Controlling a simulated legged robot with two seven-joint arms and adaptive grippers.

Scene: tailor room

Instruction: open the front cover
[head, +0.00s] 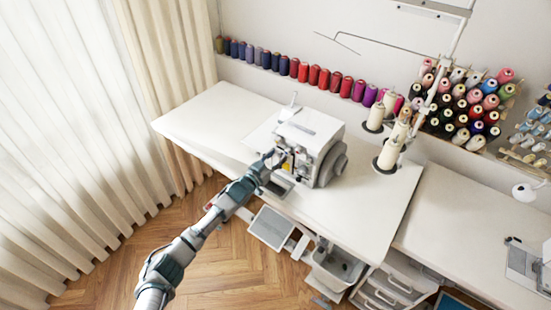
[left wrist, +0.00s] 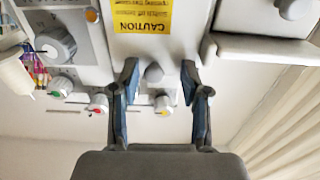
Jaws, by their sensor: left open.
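The white sewing machine (head: 308,135) stands on the white table. Its front, with a yellow caution label (left wrist: 139,16), dials and small knobs, fills the top of the left wrist view, where the label appears upside down. I cannot clearly tell the edges of the front cover. My left gripper (head: 272,161) is at the machine's front left side. In the left wrist view its two fingers (left wrist: 160,80) are apart, one on each side of a small grey knob (left wrist: 153,72) below the label. I cannot tell whether they touch the machine. My right gripper is out of view.
Large thread cones (head: 389,154) stand on the table right of the machine. A rack of spools (head: 462,108) is by the wall behind. A pedal (head: 271,227) and a grey bin (head: 337,266) are below the table front. The table's left part (head: 215,112) is clear.

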